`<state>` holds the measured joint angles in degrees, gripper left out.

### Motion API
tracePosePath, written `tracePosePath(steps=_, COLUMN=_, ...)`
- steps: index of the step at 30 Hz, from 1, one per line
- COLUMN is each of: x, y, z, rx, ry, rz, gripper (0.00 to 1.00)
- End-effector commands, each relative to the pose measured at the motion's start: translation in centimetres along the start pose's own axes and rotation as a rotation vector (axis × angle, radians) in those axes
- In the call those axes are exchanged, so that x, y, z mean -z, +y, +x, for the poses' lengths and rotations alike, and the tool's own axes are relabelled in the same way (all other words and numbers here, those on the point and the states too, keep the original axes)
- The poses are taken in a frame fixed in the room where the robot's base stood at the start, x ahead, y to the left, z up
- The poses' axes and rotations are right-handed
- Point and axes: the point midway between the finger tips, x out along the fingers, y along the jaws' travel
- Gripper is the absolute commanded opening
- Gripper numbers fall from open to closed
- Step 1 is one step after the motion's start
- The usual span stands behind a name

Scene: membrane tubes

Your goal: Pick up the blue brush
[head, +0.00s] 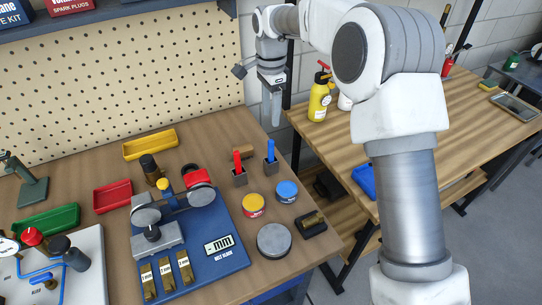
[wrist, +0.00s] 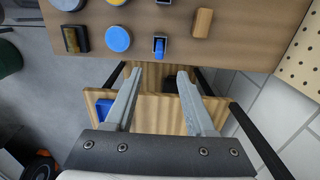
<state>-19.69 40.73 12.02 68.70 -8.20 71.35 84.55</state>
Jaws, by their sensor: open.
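The blue brush (head: 270,151) stands upright in a small grey holder near the right edge of the workbench, with only its upper part showing. In the wrist view the blue brush (wrist: 160,48) appears just beyond the fingertips, roughly centred between them. My gripper (head: 275,121) hangs fingers-down in the air above and behind the brush, near the right end of the pegboard. The wrist view shows my gripper (wrist: 158,74) with its two fingers apart and nothing between them.
A red brush (head: 238,161) stands in a similar holder to the left. A wooden block (head: 243,153) lies behind, and a blue tin (head: 287,191) and yellow tin (head: 253,205) in front. A second table (head: 400,150) with a yellow bottle (head: 319,101) is at the right.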

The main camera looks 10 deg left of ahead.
Motion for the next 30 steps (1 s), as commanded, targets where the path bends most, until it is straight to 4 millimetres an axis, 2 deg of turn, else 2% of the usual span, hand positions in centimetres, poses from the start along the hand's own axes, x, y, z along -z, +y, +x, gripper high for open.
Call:
tracePosePath(steps=3, x=0.0, y=0.1, z=2.9, rx=-0.005, ry=-0.001, rz=0.0, gripper=0.55)
tracePosePath(steps=10, x=0.0, y=0.1, z=7.6, rx=-0.004, ry=-0.001, rz=-0.001, gripper=0.55)
tracePosePath(steps=15, x=0.1, y=0.1, z=9.5, rx=-0.003, ry=0.0, rz=-0.001, gripper=0.55)
tracePosePath(steps=20, x=0.0, y=0.1, z=10.4, rx=-0.002, ry=0.0, rz=-0.002, gripper=0.55)
tracePosePath(steps=27, x=-0.1, y=0.2, z=13.9, rx=-0.004, ry=0.0, rz=-0.002, gripper=0.55)
tracePosePath(steps=30, x=-0.1, y=0.2, z=14.8, rx=-0.001, ry=-0.001, rz=-0.001, gripper=0.55)
